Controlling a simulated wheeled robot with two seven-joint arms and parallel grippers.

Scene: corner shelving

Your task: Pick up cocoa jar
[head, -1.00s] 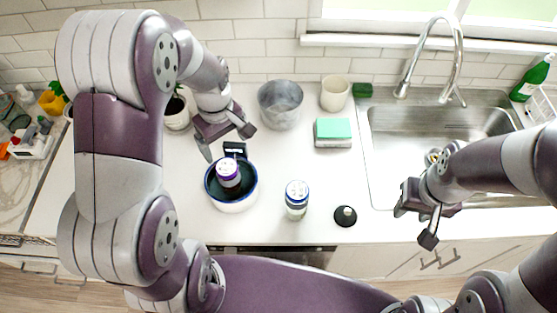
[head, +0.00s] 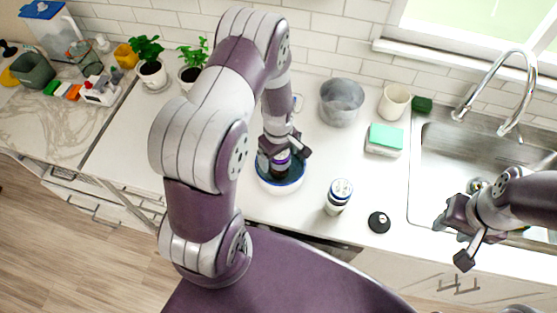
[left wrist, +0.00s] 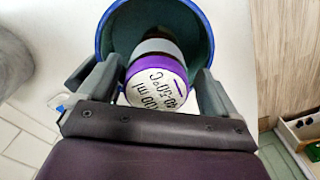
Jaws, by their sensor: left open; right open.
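A second jar (head: 338,197) with a white and blue lid stands right of the bowl. No readable label tells which jar holds cocoa. My right gripper (head: 455,238) is open and empty by the sink.
A grey pot (head: 341,103), a cream cup (head: 394,102) and a green-topped sponge block (head: 385,139) stand behind. A black round lid or knob (head: 379,222) lies near the front edge. The sink (head: 440,160) is at right; potted plants (head: 150,65) are at back left.

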